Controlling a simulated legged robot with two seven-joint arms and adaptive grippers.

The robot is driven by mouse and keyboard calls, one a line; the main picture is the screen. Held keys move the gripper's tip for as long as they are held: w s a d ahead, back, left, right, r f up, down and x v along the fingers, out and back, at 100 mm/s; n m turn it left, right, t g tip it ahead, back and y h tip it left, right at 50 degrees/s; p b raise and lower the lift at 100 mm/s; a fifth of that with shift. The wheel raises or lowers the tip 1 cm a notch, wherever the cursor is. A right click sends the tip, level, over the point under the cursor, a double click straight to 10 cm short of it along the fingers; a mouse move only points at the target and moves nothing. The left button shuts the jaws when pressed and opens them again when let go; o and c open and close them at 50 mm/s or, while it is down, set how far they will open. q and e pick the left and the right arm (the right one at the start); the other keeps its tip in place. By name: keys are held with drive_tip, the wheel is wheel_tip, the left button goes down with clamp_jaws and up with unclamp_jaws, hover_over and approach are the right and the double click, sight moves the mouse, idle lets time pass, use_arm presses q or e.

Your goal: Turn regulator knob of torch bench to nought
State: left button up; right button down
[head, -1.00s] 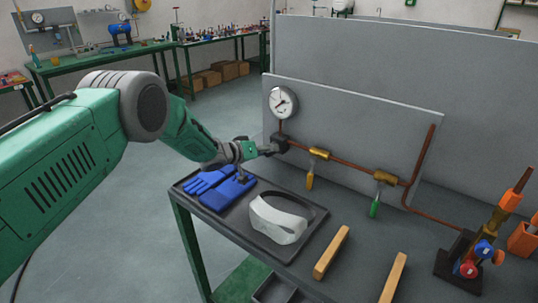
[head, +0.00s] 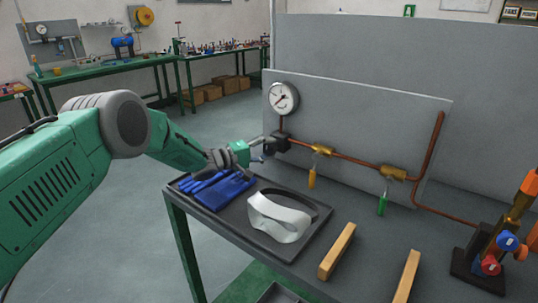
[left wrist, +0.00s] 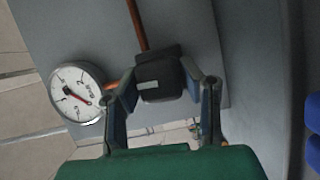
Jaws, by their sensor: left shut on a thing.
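The regulator knob (head: 281,142) is a dark block at the left end of the copper pipe, below the round white pressure gauge (head: 283,98). My left gripper (head: 266,146) reaches it from the left and is shut on it. In the left wrist view the knob (left wrist: 160,78) sits between the two fingers, with a pale mark on its face. The gauge (left wrist: 77,92) shows beside it with a red needle; the exact reading is too small to tell. My right gripper is not in view.
Below my left gripper, the bench holds a black tray (head: 239,227) with blue gloves (head: 217,190) and a white visor (head: 280,216). Two wooden-looking bars (head: 337,251) lie in front. Two valves with orange (head: 312,178) and green (head: 382,204) handles hang along the pipe; a torch (head: 490,258) stands right.

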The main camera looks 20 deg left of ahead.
use_arm(q)
drive_tip(key=shift+a+f+n+b, duration=0.15)
drive_tip(key=shift+n+b, duration=0.2)
drive_tip(key=shift+n, duration=0.25)
drive_tip(key=o, duration=1.1)
drive_tip(key=shift+w, duration=0.1)
drive_tip(key=shift+a, duration=0.15)
drive_tip(key=v, duration=1.2)
drive_tip(key=shift+f, duration=0.4)
